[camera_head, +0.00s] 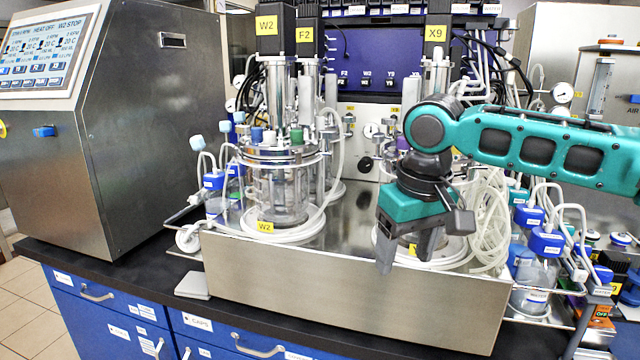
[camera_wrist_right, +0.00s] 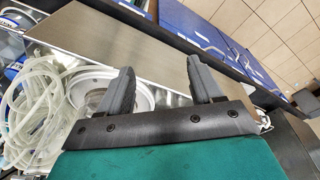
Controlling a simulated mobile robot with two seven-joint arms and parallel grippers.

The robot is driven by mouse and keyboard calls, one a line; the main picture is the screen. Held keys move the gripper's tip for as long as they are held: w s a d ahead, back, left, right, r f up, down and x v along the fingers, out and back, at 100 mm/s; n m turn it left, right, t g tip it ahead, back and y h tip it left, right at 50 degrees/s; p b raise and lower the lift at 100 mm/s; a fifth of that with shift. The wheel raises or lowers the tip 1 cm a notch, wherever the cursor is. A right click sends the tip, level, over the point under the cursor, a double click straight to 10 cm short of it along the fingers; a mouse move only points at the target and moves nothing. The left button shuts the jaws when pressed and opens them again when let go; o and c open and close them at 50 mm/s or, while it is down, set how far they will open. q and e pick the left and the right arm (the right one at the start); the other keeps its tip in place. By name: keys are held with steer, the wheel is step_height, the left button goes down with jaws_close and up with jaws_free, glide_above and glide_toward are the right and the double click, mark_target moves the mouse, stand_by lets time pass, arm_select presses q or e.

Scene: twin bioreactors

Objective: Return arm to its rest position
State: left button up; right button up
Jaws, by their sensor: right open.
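My right arm (camera_head: 540,145) is teal and black and reaches in from the right edge of the head view. My right gripper (camera_head: 405,255) points down in front of the right-hand bioreactor, above the front part of the steel platform (camera_head: 350,290). Its two grey fingers are apart with nothing between them. In the right wrist view the open fingers (camera_wrist_right: 160,90) stand over the round white base (camera_wrist_right: 85,95) and the steel surface. The arm hides much of the right-hand bioreactor. My left gripper is in neither view.
The W2 bioreactor (camera_head: 285,185) stands left of my gripper. Coiled clear tubing (camera_head: 490,225) lies close on the right, with blue-capped bottles (camera_head: 545,245) beyond it. A steel control cabinet (camera_head: 150,110) with a screen stands at left. Blue drawers (camera_head: 110,315) are below the black bench.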

steer(key=s+a+f+n+t+y, duration=0.1)
steer(key=s+a+f+t+y, duration=0.15)
steer(key=a+f+y, duration=0.5)
steer(key=s+a+f+n+t+y, duration=0.1)
steer(key=s+a+f+y, duration=0.15)
steer(key=a+f, duration=0.85)
steer(key=s+d+f+m+t+h, duration=0.1)
steer(key=s+d+f+h, duration=0.1)
steer(key=s+d+f, duration=0.3)
steer(key=s+d+f+m+t+h, duration=0.1)
steer(key=s+d+f, duration=0.4)
steer(key=d, duration=0.5)
steer(key=s+d+f+m+t+h, duration=0.1)
steer(key=s+d+f+t+h, duration=0.2)
steer(key=s+d+f+h, duration=0.2)
steer(key=d+f, duration=0.2)
steer(key=d, duration=0.1)
steer(key=shift+s+d+f+m, duration=0.2)
steer(key=shift+d+f+m, duration=0.05)
steer(key=shift+d+m, duration=0.15)
steer(key=shift+a+t, duration=0.1)
steer(key=shift+t, duration=0.15)
